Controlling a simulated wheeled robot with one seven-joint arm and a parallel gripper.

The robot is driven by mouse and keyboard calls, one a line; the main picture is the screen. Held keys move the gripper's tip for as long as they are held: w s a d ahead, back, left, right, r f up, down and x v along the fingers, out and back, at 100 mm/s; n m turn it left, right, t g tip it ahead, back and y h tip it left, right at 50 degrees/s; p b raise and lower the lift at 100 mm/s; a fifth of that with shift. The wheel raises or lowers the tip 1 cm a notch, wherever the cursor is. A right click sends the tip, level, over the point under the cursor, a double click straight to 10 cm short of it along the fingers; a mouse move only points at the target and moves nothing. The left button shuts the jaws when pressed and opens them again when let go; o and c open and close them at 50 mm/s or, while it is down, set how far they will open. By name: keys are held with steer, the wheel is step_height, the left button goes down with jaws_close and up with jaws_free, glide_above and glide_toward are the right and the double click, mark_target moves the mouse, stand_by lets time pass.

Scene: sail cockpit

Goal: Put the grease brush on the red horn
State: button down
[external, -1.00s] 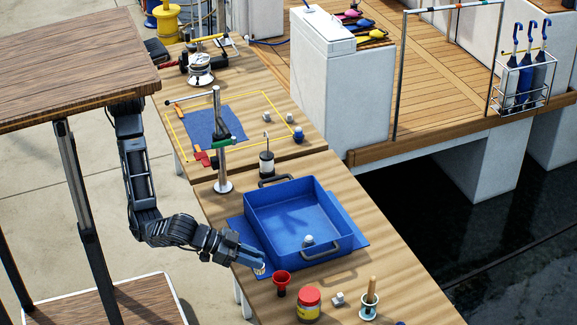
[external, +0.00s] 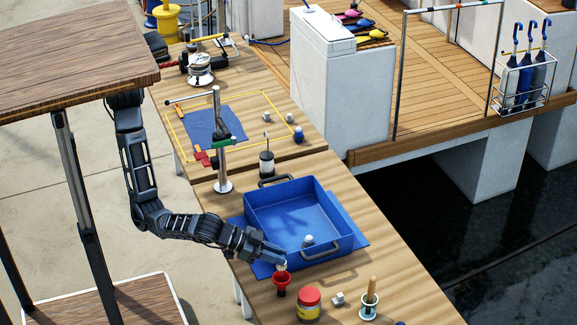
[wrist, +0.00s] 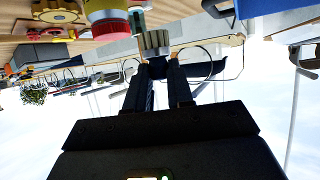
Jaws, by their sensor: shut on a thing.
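My gripper (external: 277,258) is at the front left corner of the blue tray, low over the table. It is shut on a small pale piece (external: 283,266), seemingly the grease brush; its grey, ridged end (wrist: 154,42) shows beyond the fingertips in the wrist view. Most of it is hidden by the fingers. The red horn (external: 281,284) stands on the table, flared like a funnel. The held piece is right at its upper rim; I cannot tell whether they touch.
The blue tray (external: 262,232) is behind. A steel post (external: 218,150) rises farther back.

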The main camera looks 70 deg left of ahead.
steer(key=shift+f, duration=1.95)
steer(key=shift+f, duration=0.2)
steer(key=c, duration=1)
jaws_free()
steer(key=shift+r, duration=0.15)
steer(key=shift+s+r, duration=0.1)
steer(key=shift+r, duration=0.05)
steer(key=v, duration=1.1)
steer(key=shift+s+a+b, duration=0.2)
steer(key=shift+s+b, duration=0.1)
steer(key=shift+b, duration=0.05)
steer(key=shift+w+r, duration=0.1)
